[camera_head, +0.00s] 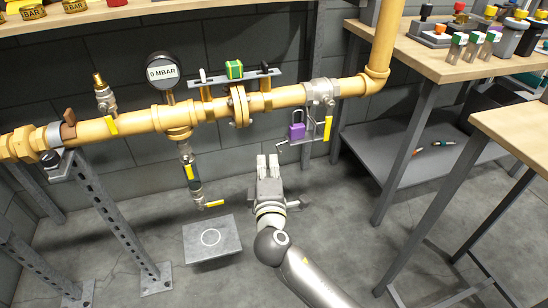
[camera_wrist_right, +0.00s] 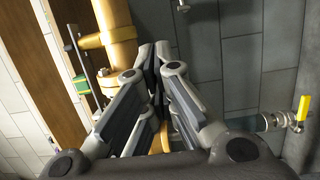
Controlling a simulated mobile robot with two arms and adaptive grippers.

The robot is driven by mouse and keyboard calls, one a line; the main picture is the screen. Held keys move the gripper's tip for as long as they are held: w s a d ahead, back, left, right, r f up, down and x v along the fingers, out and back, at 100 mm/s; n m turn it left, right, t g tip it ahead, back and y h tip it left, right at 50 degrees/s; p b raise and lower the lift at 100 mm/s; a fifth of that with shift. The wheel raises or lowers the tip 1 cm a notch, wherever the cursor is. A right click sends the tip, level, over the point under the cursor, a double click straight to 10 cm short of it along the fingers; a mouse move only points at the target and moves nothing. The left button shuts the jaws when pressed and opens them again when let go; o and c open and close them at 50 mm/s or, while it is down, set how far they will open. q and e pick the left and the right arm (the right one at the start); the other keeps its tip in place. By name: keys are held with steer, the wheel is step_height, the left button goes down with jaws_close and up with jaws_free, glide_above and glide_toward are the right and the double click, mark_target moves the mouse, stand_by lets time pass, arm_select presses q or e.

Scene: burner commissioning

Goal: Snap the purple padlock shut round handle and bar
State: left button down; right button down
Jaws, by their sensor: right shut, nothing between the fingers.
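The purple padlock (camera_head: 297,131) sits at a thin grey bar (camera_head: 300,142) below the right end of the yellow pipe, its body low and its grey shackle upward. I cannot tell whether the shackle is closed or what it passes round. The yellow valve handle (camera_head: 327,128) hangs down just right of it; a yellow handle also shows at the right edge of the wrist view (camera_wrist_right: 303,107). My right gripper (camera_head: 267,162) is below and left of the padlock, apart from it, shut and empty. Its fingers (camera_wrist_right: 162,58) fill the wrist view's middle. My left gripper is out of view.
The yellow gas pipe (camera_head: 210,113) runs along the wall with a gauge (camera_head: 162,71) and a green block (camera_head: 234,69). A grey plate (camera_head: 212,241) is low down left of my arm. Wooden-topped tables (camera_head: 445,62) stand right. Floor around my gripper looks clear.

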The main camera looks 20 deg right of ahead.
mark_target(296, 133)
steer(key=w+d, duration=0.1)
steer(key=w, duration=0.2)
steer(key=w+d, duration=0.2)
steer(key=w, duration=0.1)
steer(key=w+d+b, duration=0.1)
steer(key=w+d, duration=0.1)
steer(key=w, duration=0.1)
steer(key=shift+w+d+f, duration=0.1)
steer(key=shift+w+d, duration=0.15)
steer(key=shift+w, duration=0.05)
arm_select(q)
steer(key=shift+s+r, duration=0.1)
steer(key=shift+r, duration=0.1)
arm_select(e)
steer(key=shift+d, duration=0.25)
steer(key=d+p, duration=0.1)
steer(key=d, duration=0.4)
steer(key=shift+w, duration=0.1)
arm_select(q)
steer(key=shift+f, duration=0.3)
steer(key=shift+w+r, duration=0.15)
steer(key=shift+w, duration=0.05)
